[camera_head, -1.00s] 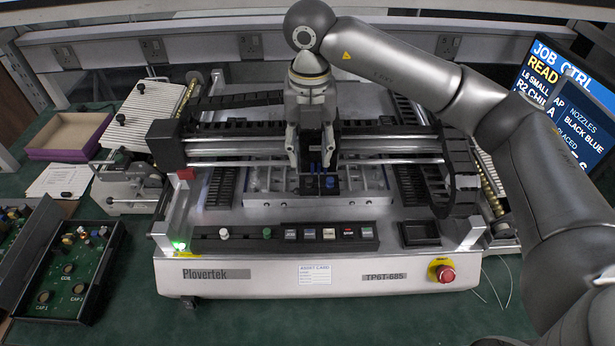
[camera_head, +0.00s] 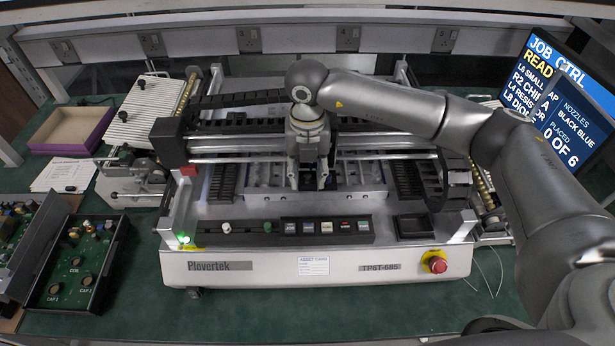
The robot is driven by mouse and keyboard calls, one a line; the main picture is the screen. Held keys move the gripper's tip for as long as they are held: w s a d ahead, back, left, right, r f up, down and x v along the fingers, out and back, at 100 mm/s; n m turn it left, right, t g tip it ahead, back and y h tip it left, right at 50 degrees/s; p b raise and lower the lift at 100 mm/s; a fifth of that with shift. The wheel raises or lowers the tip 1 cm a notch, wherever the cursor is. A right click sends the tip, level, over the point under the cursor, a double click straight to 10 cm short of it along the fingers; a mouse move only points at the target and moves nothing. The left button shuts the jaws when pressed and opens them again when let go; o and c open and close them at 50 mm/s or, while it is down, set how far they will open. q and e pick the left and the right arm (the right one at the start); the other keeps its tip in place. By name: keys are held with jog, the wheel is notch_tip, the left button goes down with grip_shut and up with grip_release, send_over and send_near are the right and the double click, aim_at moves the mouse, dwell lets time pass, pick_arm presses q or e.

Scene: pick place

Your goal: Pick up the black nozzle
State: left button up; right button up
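My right gripper (camera_head: 308,184) points down over the middle of the placement machine (camera_head: 330,266), at the front of its gantry. Its two fingers are apart, with a dark part between them. I cannot tell whether that dark part is the black nozzle or part of the machine's head. No nozzle shows clearly, as the gripper and wrist cover the head area. My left gripper is not in view.
The gantry rails (camera_head: 385,144) cross close behind my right gripper. A button row (camera_head: 328,226) and an empty black tray (camera_head: 415,227) lie in front. A circuit board box (camera_head: 78,265) and a purple-edged bin (camera_head: 84,128) stand left. A screen (camera_head: 565,105) stands right.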

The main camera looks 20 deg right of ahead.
jog(key=c, duration=0.7)
jog(key=shift+r, duration=0.15)
